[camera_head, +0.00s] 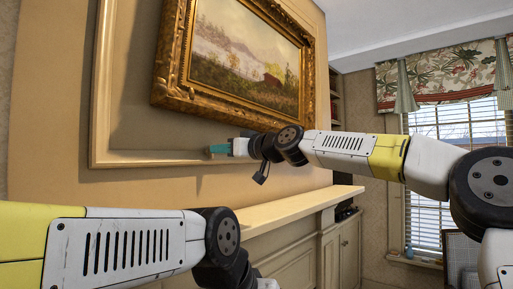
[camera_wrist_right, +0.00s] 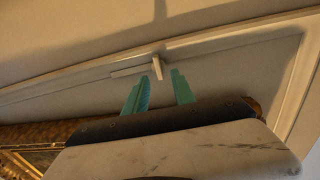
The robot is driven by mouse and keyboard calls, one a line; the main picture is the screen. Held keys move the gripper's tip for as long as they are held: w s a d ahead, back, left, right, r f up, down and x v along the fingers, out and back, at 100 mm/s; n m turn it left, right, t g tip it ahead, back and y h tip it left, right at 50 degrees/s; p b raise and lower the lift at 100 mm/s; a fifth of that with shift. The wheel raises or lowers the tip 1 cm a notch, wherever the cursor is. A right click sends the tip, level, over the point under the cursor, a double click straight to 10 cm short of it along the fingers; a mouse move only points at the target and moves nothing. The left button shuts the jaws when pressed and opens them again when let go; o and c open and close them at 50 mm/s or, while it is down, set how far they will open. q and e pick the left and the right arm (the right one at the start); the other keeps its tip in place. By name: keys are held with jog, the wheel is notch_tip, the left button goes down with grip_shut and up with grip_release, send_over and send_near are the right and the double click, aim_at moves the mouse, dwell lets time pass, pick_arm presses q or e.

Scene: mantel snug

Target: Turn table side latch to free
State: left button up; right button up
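A small pale latch (camera_wrist_right: 157,67), with a short upright tab on a flat bar, sits on the wall moulding in the right wrist view. My right gripper (camera_wrist_right: 160,92) has two teal fingers, spread apart with nothing between them. The latch tab is just beyond the fingertips, nearer the left finger; I cannot tell whether they touch. In the head view my right gripper (camera_head: 219,149) is at the panel below the painting, and the latch is hard to make out there. My left arm enters at the lower left, with its fingers out of view.
A gold-framed painting (camera_head: 240,65) hangs just above my right gripper; its frame (camera_wrist_right: 30,145) also shows in the right wrist view. A mantel shelf (camera_head: 290,209) juts out below. A window (camera_head: 440,135) is at the right. Open space lies between the shelf and my right arm.

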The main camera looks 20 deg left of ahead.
jog(key=shift+v, duration=2.05)
jog(key=shift+s+d, duration=0.1)
